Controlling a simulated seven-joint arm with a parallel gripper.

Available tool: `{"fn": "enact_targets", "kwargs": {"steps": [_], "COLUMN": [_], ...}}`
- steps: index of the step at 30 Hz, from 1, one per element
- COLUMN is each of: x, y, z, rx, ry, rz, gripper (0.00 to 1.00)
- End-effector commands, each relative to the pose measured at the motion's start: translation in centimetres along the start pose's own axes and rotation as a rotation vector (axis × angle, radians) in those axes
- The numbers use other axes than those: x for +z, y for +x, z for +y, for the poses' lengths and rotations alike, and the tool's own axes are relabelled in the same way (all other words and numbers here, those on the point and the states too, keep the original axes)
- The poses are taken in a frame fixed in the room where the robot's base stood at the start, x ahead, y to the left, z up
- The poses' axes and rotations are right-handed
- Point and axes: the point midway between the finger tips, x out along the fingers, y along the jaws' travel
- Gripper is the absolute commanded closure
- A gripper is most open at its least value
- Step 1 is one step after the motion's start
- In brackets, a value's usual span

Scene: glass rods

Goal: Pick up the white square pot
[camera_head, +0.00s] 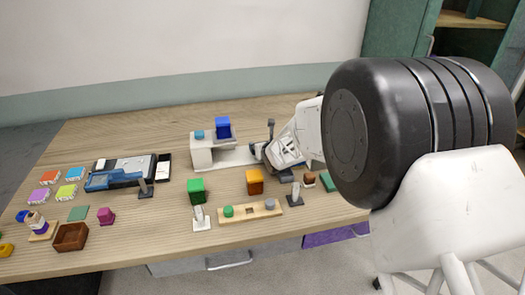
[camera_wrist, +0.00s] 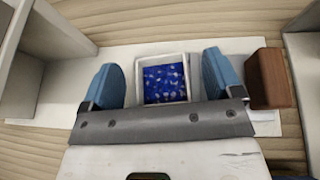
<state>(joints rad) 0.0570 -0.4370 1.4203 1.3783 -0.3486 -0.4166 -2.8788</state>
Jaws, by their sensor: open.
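The white square pot (camera_wrist: 139,82) is in the middle of the wrist view, upright, with speckled blue contents inside its white rim. It stands on a white surface. My gripper (camera_wrist: 160,70) is open, with one blue finger to the left of the pot and one to the right. There is a gap between each finger and the pot's walls. The pot's near side is partly hidden by the gripper's grey crossbar. In the head view my gripper (camera_head: 262,152) is low over the table beside the white stand, and I cannot make out the pot there.
A brown block (camera_wrist: 268,78) stands close outside the right finger. In the head view, a white stand (camera_head: 202,152) with a blue block (camera_head: 223,127) is left of my gripper. Green (camera_head: 196,190) and orange (camera_head: 255,181) blocks stand in front. The table's back left is clear.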

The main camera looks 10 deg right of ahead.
Motion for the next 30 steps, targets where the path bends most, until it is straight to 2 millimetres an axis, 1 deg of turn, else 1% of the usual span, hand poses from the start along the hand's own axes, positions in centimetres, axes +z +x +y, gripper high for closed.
{"fn": "enact_targets", "kwargs": {"steps": [5, 21, 29, 30], "x": [0.0, -0.01, -0.01, -0.01], "y": [0.46, 0.47, 0.46, 0.46], "z": [0.0, -0.02, -0.02, -0.02], "rx": [0.0, 0.0, 0.0, 0.0], "ry": [0.0, 0.0, 0.0, 0.0], "rz": [0.0, 0.0, 0.0, 0.0], "gripper": [0.15, 0.15, 0.55, 0.61]}}
